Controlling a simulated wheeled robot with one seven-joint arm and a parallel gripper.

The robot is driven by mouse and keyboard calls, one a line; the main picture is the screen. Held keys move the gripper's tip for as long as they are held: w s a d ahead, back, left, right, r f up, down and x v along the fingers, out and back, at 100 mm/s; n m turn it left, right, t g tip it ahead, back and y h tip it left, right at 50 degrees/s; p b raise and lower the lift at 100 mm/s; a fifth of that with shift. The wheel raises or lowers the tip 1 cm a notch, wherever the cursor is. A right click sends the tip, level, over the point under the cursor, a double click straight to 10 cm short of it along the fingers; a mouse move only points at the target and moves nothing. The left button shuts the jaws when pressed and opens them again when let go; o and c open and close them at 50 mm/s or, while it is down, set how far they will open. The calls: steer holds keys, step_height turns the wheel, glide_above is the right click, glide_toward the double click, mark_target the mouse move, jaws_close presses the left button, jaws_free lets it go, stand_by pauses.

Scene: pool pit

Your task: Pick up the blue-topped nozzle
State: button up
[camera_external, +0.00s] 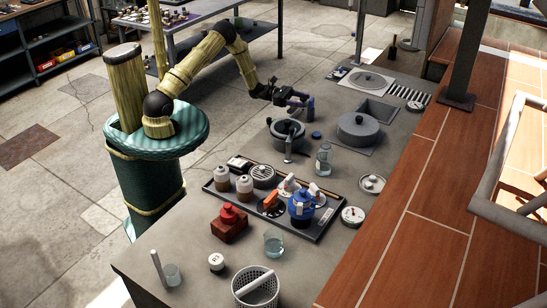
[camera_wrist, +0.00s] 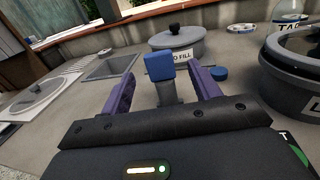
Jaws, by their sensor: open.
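The blue-topped nozzle (camera_wrist: 160,68) shows in the wrist view as a blue block on a grey stem. It is between the two purple fingers of my gripper (camera_wrist: 162,77), with a visible gap on each side. The foot of the stem is hidden behind the gripper body. In the external view my gripper (camera_external: 300,102) is over the far left edge of the counter, behind a dark lidded pot. There I cannot clearly separate the nozzle from the dark fingers. My gripper is open, and neither finger appears to touch the nozzle.
The dark lidded pot (camera_external: 286,130) stands close in front of my gripper. A small blue disc (camera_external: 316,135) lies beside it. A grey lidded pot (camera_external: 358,130) and a sink basin (camera_external: 377,109) are to the right. A loaded tray (camera_external: 322,232) and a glass jar (camera_external: 324,160) are nearer.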

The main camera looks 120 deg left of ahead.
mark_target(312, 101)
steer(key=w, duration=0.1)
steer(key=w+p, duration=0.1)
steer(key=w, duration=0.1)
steer(key=w+p, duration=0.1)
steer(key=w, duration=0.1)
steer(key=shift+w+a+r, duration=0.1)
steer(key=shift+a+r, duration=0.05)
steer(key=shift+a, duration=0.25)
steer(key=c, duration=1.1)
